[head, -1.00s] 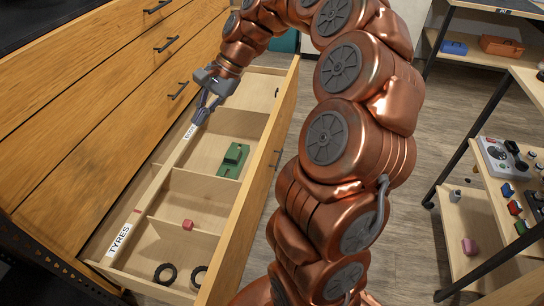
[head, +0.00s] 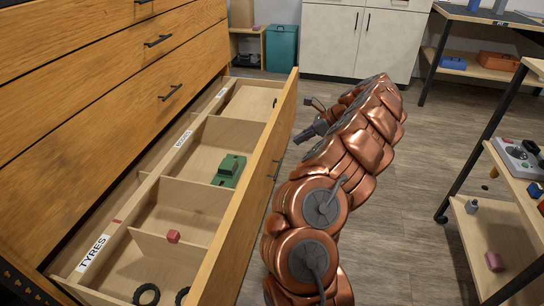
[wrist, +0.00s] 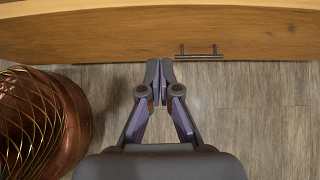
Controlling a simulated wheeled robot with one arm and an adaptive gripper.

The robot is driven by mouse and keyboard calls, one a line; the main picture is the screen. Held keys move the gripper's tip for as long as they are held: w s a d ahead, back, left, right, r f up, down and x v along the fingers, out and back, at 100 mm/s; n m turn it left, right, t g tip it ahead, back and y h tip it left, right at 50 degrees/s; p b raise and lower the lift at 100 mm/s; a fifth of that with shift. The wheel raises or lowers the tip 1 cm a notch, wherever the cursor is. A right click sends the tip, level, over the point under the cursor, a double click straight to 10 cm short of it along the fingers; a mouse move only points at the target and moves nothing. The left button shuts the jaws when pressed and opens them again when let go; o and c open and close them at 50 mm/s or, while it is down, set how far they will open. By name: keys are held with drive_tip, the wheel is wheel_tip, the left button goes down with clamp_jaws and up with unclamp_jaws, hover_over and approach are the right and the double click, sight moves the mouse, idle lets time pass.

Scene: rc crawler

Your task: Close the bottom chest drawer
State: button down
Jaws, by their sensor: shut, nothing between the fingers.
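The bottom chest drawer (head: 244,189) is pulled far out of the wooden chest (head: 95,95). Its inside is split into compartments, with labels such as TYRES on a divider. My gripper (head: 298,141) is outside the drawer, on the room side of its front panel. In the wrist view my gripper (wrist: 160,66) is shut and empty, its tips close to the drawer front (wrist: 120,35). Whether they touch it I cannot tell. The drawer's dark bar handle (wrist: 200,52) is just right of the fingertips; it also shows in the head view (head: 278,170).
The drawer holds a green block-like part (head: 229,170), a small red piece (head: 173,236) and black tyres (head: 146,294). A shelf cart (head: 470,240) stands at the right. A teal bin (head: 281,47) and white cabinets (head: 345,40) stand at the back. The floor between is clear.

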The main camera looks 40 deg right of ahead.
drive_tip(key=b, duration=0.5)
approach(263, 155)
drive_tip(key=x, duration=0.5)
drive_tip(key=shift+s+f, duration=0.2)
drive_tip(key=shift+f, duration=0.3)
drive_tip(key=shift+w+a+r, duration=0.2)
drive_tip(key=shift+w+a, duration=0.1)
drive_tip(key=shift+w, duration=0.15)
